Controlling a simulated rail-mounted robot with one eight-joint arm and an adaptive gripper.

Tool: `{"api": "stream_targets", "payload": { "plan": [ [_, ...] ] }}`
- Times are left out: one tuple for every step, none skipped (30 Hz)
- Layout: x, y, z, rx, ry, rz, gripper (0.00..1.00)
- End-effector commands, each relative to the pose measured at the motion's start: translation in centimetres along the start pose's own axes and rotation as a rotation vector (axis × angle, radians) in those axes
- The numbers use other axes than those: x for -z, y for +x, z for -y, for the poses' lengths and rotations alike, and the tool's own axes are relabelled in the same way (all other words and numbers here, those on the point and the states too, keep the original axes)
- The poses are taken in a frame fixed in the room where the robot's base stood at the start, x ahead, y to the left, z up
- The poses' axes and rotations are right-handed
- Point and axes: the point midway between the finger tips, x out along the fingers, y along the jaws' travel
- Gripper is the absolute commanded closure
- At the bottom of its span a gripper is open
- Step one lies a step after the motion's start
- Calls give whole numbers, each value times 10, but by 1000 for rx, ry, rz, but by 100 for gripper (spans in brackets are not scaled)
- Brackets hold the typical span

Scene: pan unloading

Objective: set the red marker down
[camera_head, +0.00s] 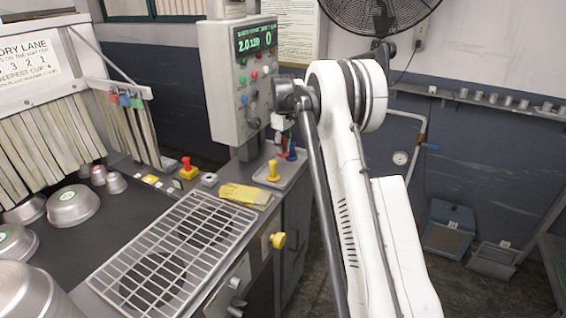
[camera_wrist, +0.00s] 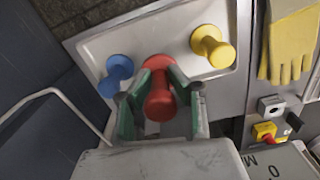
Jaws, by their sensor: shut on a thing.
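The red marker (camera_wrist: 160,104) is between the green-padded fingers of my gripper (camera_wrist: 158,100), which is shut on it. Its flared end points at the light grey tray (camera_wrist: 150,38); I cannot tell if it touches. The blue marker (camera_wrist: 117,70) stands on the tray to its left and the yellow marker (camera_wrist: 212,47) to its upper right. In the head view the tray (camera_head: 262,181) sits below the control box, with the yellow marker (camera_head: 273,171) in front and the blue marker (camera_head: 292,151) behind. The red marker (camera_head: 282,143) is partly hidden there.
Yellow gloves (camera_head: 245,193) lie left of the tray, near a red-topped yellow button (camera_head: 188,168). The control box (camera_head: 238,85) rises close beside my gripper. A wire grate (camera_head: 175,250) and several metal pans (camera_head: 73,207) are further left.

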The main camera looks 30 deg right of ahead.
Motion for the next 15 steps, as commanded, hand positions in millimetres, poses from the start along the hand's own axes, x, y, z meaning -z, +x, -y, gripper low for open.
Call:
{"api": "stream_targets", "payload": {
  "plan": [
    [0,7,0,0,0,0,100],
    [0,11,0,0,0,0,100],
    [0,15,0,0,0,0,100],
    [0,17,0,0,0,0,100],
    [0,19,0,0,1,0,100],
    [0,21,0,0,1,0,100],
    [0,23,0,0,1,0,100],
    [0,24,0,0,1,0,100],
    [0,28,0,0,1,0,100],
    [0,31,0,0,1,0,100],
    [0,35,0,0,1,0,100],
    [0,40,0,0,1,0,100],
    [0,44,0,0,1,0,100],
    [0,48,0,0,1,0,100],
    [0,53,0,0,1,0,100]
  ]
}}
